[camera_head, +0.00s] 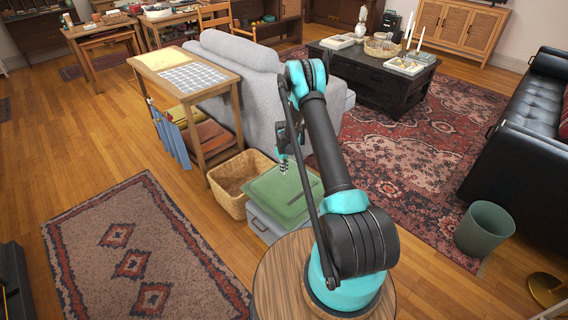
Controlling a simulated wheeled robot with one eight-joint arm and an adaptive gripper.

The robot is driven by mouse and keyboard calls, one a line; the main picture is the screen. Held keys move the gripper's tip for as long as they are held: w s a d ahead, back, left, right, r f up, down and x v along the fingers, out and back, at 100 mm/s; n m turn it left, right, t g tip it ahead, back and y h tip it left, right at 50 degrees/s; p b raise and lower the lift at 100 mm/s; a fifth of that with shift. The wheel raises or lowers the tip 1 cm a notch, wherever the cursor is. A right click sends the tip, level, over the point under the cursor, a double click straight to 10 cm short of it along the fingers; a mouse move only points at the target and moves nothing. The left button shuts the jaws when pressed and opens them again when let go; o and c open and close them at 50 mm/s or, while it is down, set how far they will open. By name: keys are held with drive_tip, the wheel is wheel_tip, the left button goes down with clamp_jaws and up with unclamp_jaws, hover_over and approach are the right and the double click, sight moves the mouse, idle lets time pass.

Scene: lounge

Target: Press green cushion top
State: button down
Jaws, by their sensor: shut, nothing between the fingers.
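The green cushion (278,194) lies flat on top of a grey box (264,224) beside the back of the grey sofa. My arm reaches out from the lower middle and hides the cushion's right side. My gripper (283,168) points down over the cushion's far part, near its far edge. It is shut and holds nothing. At this size I cannot tell whether the fingertips touch the cushion or hang just above it.
A wicker basket (232,182) stands left of the cushion. A wooden side table (190,88) and the grey sofa (238,75) stand behind. A green bin (484,226) stands at right. Open floor lies left, partly under a patterned rug (140,262).

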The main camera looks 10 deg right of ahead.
sight(284, 180)
drive_tip(key=shift+f, duration=2.55)
drive_tip(key=shift+f, duration=1.3)
drive_tip(key=shift+r, duration=0.1)
wheel_tip(284, 180, up, 14)
